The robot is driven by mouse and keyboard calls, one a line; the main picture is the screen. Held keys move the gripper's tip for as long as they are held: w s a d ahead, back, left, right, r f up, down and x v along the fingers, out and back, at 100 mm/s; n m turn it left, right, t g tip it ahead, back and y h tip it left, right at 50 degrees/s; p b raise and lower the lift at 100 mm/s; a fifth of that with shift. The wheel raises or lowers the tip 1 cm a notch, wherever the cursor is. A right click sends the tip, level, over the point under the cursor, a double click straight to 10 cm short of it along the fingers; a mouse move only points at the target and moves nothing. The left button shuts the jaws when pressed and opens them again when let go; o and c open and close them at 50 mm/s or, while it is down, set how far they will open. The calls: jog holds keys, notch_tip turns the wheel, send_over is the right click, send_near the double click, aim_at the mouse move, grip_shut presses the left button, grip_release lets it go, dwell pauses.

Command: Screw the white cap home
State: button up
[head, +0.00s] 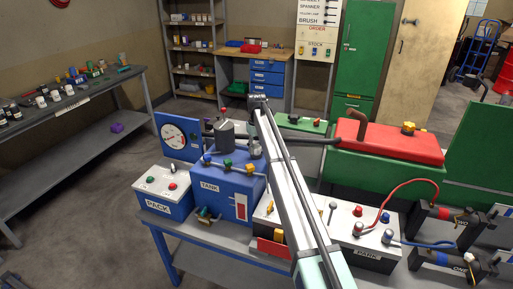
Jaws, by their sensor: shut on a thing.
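My pale arm rises from the bottom right to a dark end (258,101) above the bench. I cannot make out my gripper's fingers, or anything held in them, from here. I cannot pick out the white cap either; the arm covers part of the bench. The blue box marked TANK (220,190) stands left of the arm, with small blue (207,160), green (228,164) and yellow (250,169) caps along its top. A dark grey cylinder (225,134) stands up behind them.
A blue PACK box (164,200) and a gauge panel (177,137) are at the left. A white-topped PARK box (372,246) with coloured knobs and cables is right of the arm. A red tank (390,141) lies behind it.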

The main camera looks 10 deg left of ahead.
jog(key=shift+s+f, duration=0.1)
jog(key=shift+s, duration=0.05)
jog(key=m, duration=0.6)
jog(key=m, duration=0.6)
jog(key=shift+m, duration=0.3)
jog(key=o, duration=1.2)
jog(key=shift+o, duration=0.2)
